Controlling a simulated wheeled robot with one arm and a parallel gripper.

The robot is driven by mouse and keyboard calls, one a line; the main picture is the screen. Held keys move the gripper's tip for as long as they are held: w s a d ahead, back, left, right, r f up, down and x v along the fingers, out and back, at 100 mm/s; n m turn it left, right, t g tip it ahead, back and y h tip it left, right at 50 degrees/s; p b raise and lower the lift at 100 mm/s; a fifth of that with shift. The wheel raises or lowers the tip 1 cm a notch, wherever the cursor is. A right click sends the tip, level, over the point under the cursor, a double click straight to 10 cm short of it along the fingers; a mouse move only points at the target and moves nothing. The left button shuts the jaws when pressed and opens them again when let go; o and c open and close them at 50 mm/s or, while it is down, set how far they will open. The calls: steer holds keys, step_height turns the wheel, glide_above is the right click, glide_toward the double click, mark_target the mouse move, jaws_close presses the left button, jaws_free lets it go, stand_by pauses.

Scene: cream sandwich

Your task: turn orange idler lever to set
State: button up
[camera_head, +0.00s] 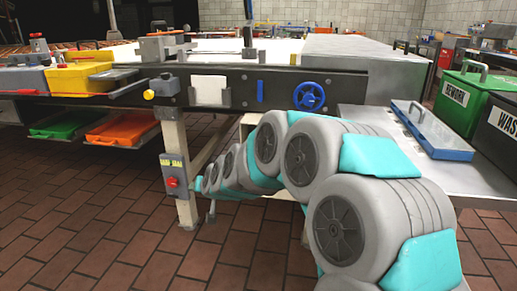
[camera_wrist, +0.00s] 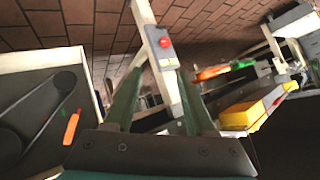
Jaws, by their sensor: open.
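The orange idler lever (camera_wrist: 72,127) shows at the left of the wrist view, on a dark panel (camera_wrist: 35,90) with a belt run. A small green mark (camera_wrist: 64,113) is just above it. I cannot make out the lever in the head view. My gripper (camera_wrist: 158,78) is open, its two greenish fingers pointing away from the camera, with the lever off to the left of them. Nothing is seen held between the fingers. In the head view my gripper (camera_head: 205,187) is low by the conveyor's front leg, mostly hidden by my arm.
The pale conveyor leg (camera_head: 180,160) carries a switch box with a red button (camera_head: 173,182). Above are the conveyor's front rail (camera_head: 270,92), a blue handwheel (camera_head: 309,96) and a yellow knob (camera_head: 148,94). Green (camera_head: 62,127) and orange (camera_head: 122,127) trays are at left. Floor at front left is clear.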

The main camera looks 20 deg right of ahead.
steer(key=shift+w+d+f+m+t+h, duration=0.2)
steer(key=shift+w+d+m+t+h, duration=0.55)
steer(key=shift+w+d+m+h, duration=2.15)
steer(key=shift+w+d+f+m+t+h, duration=0.15)
steer(key=shift+w+d+t+h, duration=0.75)
steer(key=shift+w+d, duration=4.2)
steer(key=shift+w+d+f+m+t+h, duration=0.4)
steer(key=shift+w+d+m+h, duration=1.35)
steer(key=shift+d, duration=4.25)
steer(key=shift+w+r+n+h, duration=0.15)
steer(key=shift+w+n+h, duration=0.1)
steer(key=shift+n+h, duration=0.1)
jaws_close()
